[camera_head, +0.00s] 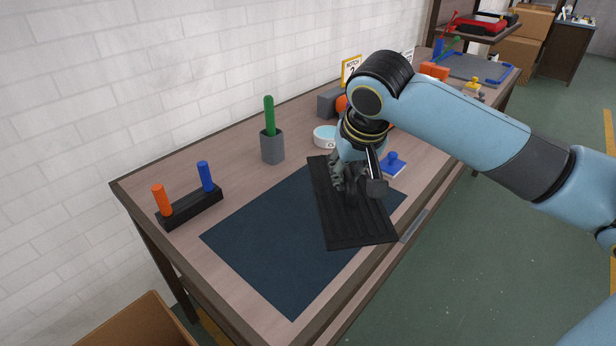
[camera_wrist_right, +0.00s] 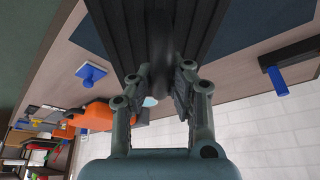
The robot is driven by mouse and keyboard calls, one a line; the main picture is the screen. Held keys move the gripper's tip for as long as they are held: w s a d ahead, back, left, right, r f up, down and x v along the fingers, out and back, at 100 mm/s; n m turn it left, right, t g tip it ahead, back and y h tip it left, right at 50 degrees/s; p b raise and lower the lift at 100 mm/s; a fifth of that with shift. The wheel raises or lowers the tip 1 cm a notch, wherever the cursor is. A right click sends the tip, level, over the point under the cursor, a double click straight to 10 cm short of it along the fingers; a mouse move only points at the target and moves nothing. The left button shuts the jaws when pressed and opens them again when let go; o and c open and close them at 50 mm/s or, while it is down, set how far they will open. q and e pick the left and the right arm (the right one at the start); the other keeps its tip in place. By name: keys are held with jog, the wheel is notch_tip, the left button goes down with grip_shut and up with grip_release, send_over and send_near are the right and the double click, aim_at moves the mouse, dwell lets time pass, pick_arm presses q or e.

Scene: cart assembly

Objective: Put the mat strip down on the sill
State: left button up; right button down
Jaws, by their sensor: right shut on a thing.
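The mat strip (camera_head: 350,228) is a black ribbed panel over the right part of the dark blue mat (camera_head: 265,235) on the table. My right gripper (camera_head: 358,190) is above the strip and shut on its raised middle part. The wrist view also shows the strip (camera_wrist_right: 122,22) beyond the fingers, with a dark rounded grip between them. I cannot tell whether the strip touches the surface under it. A grey strip (camera_head: 413,225) shows at the table's front edge, right of the mat strip; I cannot tell whether it is the sill. My left gripper is not in view.
A black holder (camera_head: 190,208) with orange and blue pegs stands at the left. A grey cup (camera_head: 272,147) with a green rod, a white-and-teal bowl (camera_head: 325,136) and a blue-knobbed stamp (camera_head: 393,165) stand around the mat. The mat's left part is clear.

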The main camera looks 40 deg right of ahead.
jog(key=shift+w+d+r+m, duration=0.2)
jog(key=shift+d+m, duration=0.1)
jog(key=shift+d, duration=0.1)
jog(key=w+f, duration=0.2)
jog(key=w, duration=0.1)
jog(key=w+a+f+b, duration=0.1)
jog(key=w+f, duration=0.1)
jog(key=w, duration=0.2)
jog(key=w+a+f, duration=0.1)
jog(key=w+f, duration=0.1)
jog(key=w, duration=0.1)
jog(key=shift+w+a+f, duration=0.1)
jog(key=shift+w+f, duration=0.15)
jog(key=shift+f, duration=0.15)
jog(key=shift+w+f, duration=0.15)
jog(key=shift+f, duration=0.15)
notch_tip(320, 180, down, 4)
jog(key=shift+r+b, duration=0.2)
jog(key=shift+b, duration=0.1)
jog(key=c, duration=1.3)
grip_release()
jog(key=shift+c, duration=0.2)
